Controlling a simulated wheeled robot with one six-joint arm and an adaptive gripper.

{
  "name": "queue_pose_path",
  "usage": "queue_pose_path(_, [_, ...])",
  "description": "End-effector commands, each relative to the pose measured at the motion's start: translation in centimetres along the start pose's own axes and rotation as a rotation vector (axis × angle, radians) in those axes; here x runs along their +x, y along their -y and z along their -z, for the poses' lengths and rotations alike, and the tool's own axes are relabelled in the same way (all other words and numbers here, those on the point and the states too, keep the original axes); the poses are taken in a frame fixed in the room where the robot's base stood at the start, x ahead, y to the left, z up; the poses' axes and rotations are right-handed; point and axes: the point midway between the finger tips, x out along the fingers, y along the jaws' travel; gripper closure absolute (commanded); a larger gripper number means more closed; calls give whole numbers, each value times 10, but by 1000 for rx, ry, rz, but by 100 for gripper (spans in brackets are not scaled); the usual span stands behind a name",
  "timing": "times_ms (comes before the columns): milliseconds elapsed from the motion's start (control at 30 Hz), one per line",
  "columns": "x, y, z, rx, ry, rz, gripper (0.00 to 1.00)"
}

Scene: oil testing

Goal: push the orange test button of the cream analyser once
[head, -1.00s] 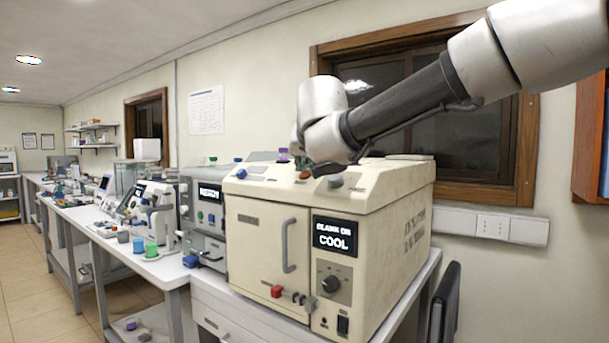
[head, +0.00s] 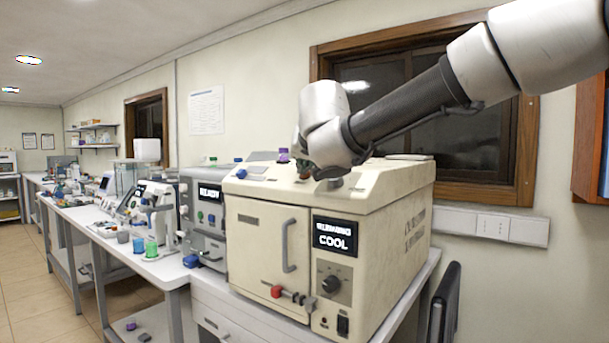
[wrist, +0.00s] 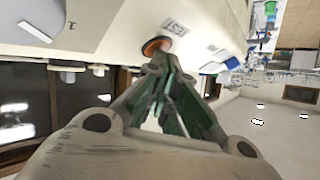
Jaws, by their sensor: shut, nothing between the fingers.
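The cream analyser (head: 265,228) stands on the white bench, its door shut and its display (head: 335,236) lit, with "COOL" on the lower line. The orange test button (wrist: 156,46) shows in the wrist view on the cream surface, next to a small label reading "TEST" (wrist: 174,28). My gripper (wrist: 160,60) is shut and empty, its fingertips right at the button's edge; I cannot tell whether they press it. In the head view my gripper (head: 304,172) is over the analyser's top and hides most of the button.
A grey instrument (head: 208,225) with a "READY" display stands left of the analyser. The window (head: 430,110) is behind my arm.

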Motion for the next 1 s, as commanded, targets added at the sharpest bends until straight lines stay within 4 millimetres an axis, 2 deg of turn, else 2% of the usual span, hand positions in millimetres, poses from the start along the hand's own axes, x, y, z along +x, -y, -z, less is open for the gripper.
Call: queue_pose_path(1000, [-12, 10, 9, 1, 0, 1, 100])
